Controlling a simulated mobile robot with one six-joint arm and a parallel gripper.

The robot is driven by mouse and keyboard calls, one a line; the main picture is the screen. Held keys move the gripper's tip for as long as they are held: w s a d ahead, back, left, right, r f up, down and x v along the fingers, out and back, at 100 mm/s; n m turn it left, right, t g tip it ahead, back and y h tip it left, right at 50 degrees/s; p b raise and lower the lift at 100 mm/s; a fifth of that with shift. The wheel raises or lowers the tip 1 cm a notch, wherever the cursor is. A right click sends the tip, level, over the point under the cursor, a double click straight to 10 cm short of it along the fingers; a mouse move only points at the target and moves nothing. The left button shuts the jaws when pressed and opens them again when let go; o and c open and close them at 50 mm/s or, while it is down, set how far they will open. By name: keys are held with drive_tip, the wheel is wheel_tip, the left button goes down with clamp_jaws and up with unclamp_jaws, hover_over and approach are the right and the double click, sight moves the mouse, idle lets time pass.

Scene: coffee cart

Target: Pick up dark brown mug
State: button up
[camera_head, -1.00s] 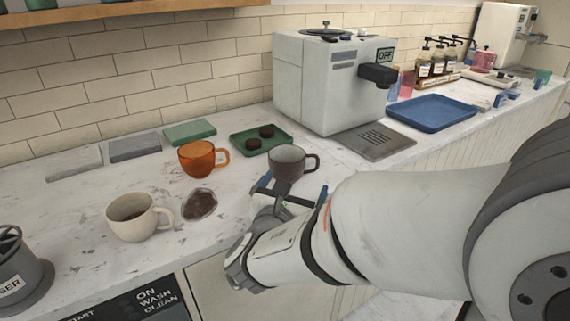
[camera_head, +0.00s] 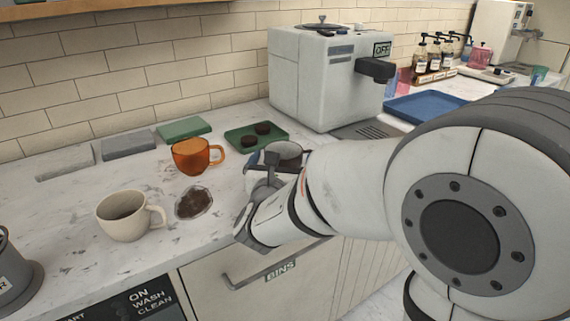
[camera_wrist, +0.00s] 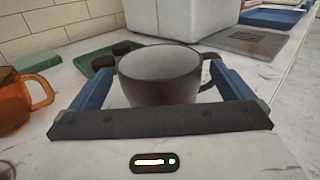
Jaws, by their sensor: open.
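The dark brown mug (camera_wrist: 160,82) stands upright on the counter, its handle to the right in the wrist view. It looks light grey inside. In the head view the mug (camera_head: 287,151) is mostly hidden behind my gripper and arm. My gripper (camera_wrist: 160,88) is open, with one blue finger on each side of the mug. The right finger is by the handle. I cannot tell whether either finger touches the mug. In the head view my gripper (camera_head: 272,160) is low over the counter's front part.
An orange mug (camera_head: 192,155) stands left of the dark mug, and a cream mug (camera_head: 127,214) further left. A dark spill-like patch (camera_head: 193,203) lies between them. A green tray (camera_head: 238,142) with dark pucks is behind. The coffee machine (camera_head: 310,80) stands at the back right.

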drive_tip(key=c, duration=1.2)
